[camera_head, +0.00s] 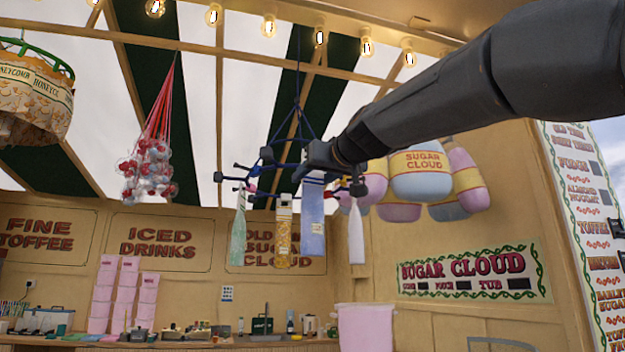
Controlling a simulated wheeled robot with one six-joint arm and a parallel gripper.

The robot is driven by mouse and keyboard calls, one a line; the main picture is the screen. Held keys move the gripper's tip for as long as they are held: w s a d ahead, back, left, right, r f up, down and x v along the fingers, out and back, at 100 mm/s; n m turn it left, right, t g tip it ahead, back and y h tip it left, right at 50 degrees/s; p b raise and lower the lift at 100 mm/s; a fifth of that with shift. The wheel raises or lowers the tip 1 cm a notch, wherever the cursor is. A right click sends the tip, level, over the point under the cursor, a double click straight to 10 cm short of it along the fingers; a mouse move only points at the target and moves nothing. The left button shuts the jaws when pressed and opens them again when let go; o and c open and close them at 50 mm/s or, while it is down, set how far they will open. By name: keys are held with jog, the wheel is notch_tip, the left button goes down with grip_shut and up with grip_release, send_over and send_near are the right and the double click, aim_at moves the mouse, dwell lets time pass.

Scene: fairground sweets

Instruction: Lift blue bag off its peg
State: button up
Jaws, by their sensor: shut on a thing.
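The blue bag (313,220) is a long, pale blue pouch hanging upright under a dark blue ring-shaped hanging rack (265,180). My gripper (314,174) reaches in from the upper right and is shut on the blue bag at its top edge. The fingers are small and dark in the picture, and they partly hide the bag's top and its peg. I cannot tell whether the bag's top still sits on the peg. A yellow patterned bag (283,235), a pale green bag (238,232) and a whitish bag (356,235) hang beside it.
A red net of balls (150,170) hangs to the left. Air below the bags is clear.

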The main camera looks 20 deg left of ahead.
jog(key=shift+s, duration=0.15)
jog(key=shift+b+v, duration=0.95)
jog(key=shift+v, duration=0.85)
jog(key=shift+s+a, duration=0.15)
